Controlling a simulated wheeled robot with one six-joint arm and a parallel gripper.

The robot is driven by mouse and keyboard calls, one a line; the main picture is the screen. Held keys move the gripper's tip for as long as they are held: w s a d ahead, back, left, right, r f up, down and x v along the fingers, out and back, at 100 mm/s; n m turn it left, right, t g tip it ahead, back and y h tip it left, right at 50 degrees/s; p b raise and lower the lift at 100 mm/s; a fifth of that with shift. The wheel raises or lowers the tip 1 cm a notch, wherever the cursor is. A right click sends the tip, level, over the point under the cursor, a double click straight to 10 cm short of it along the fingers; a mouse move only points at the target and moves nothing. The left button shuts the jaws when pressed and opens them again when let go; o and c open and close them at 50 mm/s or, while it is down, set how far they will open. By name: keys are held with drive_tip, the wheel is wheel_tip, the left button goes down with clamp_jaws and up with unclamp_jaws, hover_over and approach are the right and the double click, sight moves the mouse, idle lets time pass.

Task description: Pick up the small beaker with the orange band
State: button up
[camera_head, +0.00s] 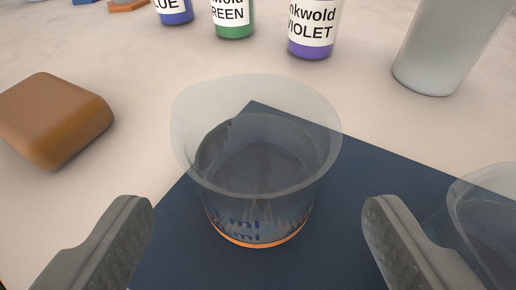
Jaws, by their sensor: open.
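The small clear beaker (256,165) with an orange band (258,243) round its base stands upright near the middle of the view. It is on a dark blue mat (345,215) and its wide lip faces up toward me. Dark markings, partly reading "ml", show on its side. My gripper (257,215) is open, with one finger to the left of the beaker and one to the right. The beaker sits between and slightly beyond the fingertips, with a visible gap on both sides.
A second clear vessel (485,210) stands at the right edge, close to my right finger. A brown block (55,118) lies at the left. Blue, green and violet (313,28) labelled bottles and a frosted cup (440,50) stand behind. The pale tabletop between is clear.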

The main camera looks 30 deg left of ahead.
sight(258, 228)
drive_tip(key=shift+x, duration=2.4)
drive_tip(key=shift+c, duration=0.3)
drive_tip(key=c, duration=1)
